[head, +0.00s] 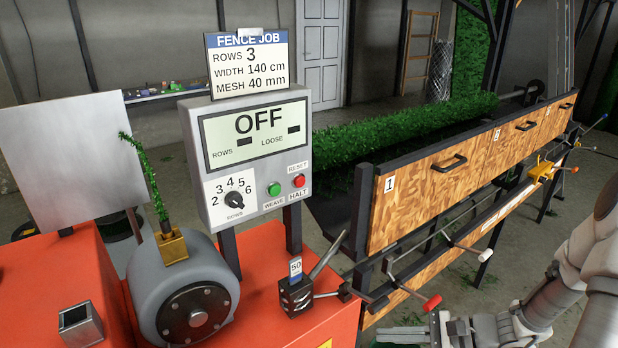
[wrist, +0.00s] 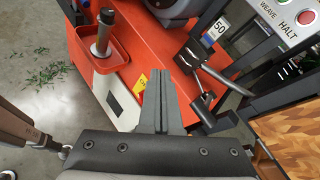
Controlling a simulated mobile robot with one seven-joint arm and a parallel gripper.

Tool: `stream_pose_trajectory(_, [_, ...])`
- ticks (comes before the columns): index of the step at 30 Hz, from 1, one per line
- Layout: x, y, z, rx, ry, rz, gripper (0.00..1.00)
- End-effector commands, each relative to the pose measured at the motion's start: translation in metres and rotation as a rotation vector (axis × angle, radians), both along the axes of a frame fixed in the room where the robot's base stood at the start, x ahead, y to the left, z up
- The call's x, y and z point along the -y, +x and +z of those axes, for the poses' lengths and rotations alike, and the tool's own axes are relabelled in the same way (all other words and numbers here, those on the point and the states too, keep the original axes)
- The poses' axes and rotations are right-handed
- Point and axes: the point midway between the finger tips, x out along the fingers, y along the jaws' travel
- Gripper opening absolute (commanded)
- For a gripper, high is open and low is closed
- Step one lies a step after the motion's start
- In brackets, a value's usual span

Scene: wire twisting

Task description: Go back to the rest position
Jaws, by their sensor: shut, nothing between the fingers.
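My gripper (head: 445,328) shows at the bottom right of the head view, low in front of the wooden panels and right of the red machine. In the wrist view my gripper's fingers (wrist: 163,85) are together with nothing between them. They point toward the side of the red machine (wrist: 120,75) and touch nothing that I can see. The control box (head: 250,155) reads OFF, with a rows dial (head: 234,199), a green button (head: 274,189) and a red button (head: 299,181). The sign (head: 248,62) above it asks for 3 rows, 140 cm wide, 40 mm mesh.
A black clamp block (head: 296,296) with a lever and a 50 tag stands on the red bench's right corner. A red tray (wrist: 100,48) holds a metal cylinder. Green clippings lie on the floor.

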Motion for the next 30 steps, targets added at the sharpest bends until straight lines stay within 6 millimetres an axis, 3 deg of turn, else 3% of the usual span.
stream_pose_trajectory(6, [-0.022, -0.025, 0.042, 0.101, -0.255, 0.287, 0.00])
stream_pose_trajectory(13, [-0.033, -0.051, 0.081, 0.225, -0.515, 0.551, 0.00])
stream_pose_trajectory(30, [-0.031, -0.101, 0.180, 0.629, -1.152, 0.994, 0.00])
